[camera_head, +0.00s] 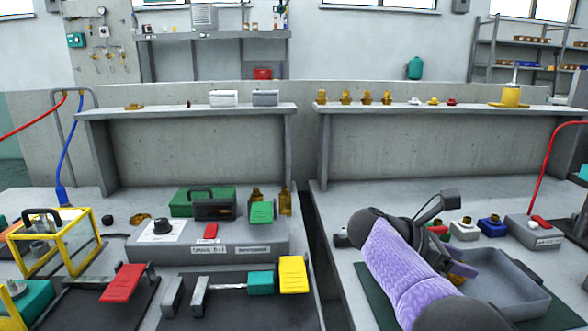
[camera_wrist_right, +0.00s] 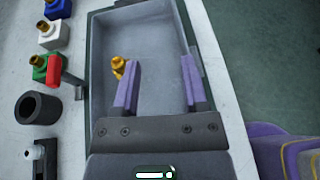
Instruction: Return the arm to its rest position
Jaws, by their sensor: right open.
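My right arm, in a purple sleeve, reaches in from the bottom right in the head view, and its gripper (camera_head: 452,262) is over the left part of a grey tray (camera_head: 535,303), mostly hidden by the arm. In the right wrist view the gripper (camera_wrist_right: 160,66) is open, with two purple fingers apart and nothing between them. The tray (camera_wrist_right: 150,22) lies beneath it. A small brass fitting (camera_wrist_right: 119,67) shows in the tray, just outside the left finger. My left gripper is not in view.
Blocks with brass fittings, green (camera_wrist_right: 41,67), white (camera_wrist_right: 52,35) and blue (camera_wrist_right: 57,9), stand beside the tray, near a red-handled part (camera_wrist_right: 56,73) and a black ring (camera_wrist_right: 37,108). A shelf (camera_head: 440,112) stands behind. A labelled grey box (camera_head: 262,240) is on the left bench.

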